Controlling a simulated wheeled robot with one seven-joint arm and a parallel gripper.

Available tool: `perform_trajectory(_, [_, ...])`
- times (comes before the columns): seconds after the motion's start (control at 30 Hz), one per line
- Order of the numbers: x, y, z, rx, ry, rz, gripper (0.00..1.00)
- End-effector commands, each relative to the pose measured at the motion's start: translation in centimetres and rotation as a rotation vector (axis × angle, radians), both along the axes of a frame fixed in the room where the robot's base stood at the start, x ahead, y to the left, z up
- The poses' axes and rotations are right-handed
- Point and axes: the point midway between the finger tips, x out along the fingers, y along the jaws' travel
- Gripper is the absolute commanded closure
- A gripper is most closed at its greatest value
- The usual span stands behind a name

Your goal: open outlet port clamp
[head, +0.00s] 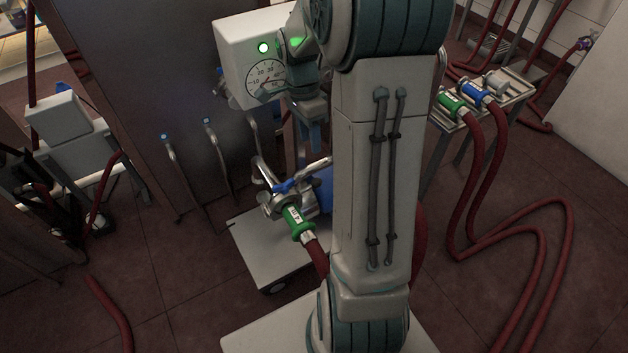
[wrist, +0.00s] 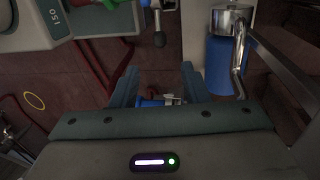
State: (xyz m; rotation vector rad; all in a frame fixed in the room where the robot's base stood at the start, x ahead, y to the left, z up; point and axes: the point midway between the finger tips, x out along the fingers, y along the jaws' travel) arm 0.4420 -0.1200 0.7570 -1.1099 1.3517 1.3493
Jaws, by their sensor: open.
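In the head view a pump with a blue body (head: 322,188) and metal fittings stands on a low cart. A green coupling (head: 297,220) with a dark red hose joins its near side, and metal clamp levers (head: 268,175) stick up beside it. I cannot tell for sure which clamp is the outlet one. My gripper (head: 315,138) hangs above the pump, partly hidden by my arm. In the wrist view my gripper (wrist: 160,84) is open and empty. A dark-tipped metal lever (wrist: 158,30) lies beyond the fingertips. A blue cylinder (wrist: 222,66) with a bent chrome handle (wrist: 239,55) is at the right.
A white gauge box (head: 262,55) is just behind my gripper. A dark tank wall (head: 150,90) with small taps stands at the left. The cart top (head: 265,250) is mostly bare. A rack with green and blue couplings (head: 475,92) stands at the right, red hoses running to the floor.

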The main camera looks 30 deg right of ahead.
Motion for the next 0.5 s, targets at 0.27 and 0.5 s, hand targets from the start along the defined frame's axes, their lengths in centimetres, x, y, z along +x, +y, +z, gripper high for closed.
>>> perform_trajectory(0.27, [-1.2,0.0,-5.3,0.002,0.005,0.001,0.59])
perform_trajectory(0.5, [-2.1,0.0,-10.0,0.002,0.004,0.002,0.59])
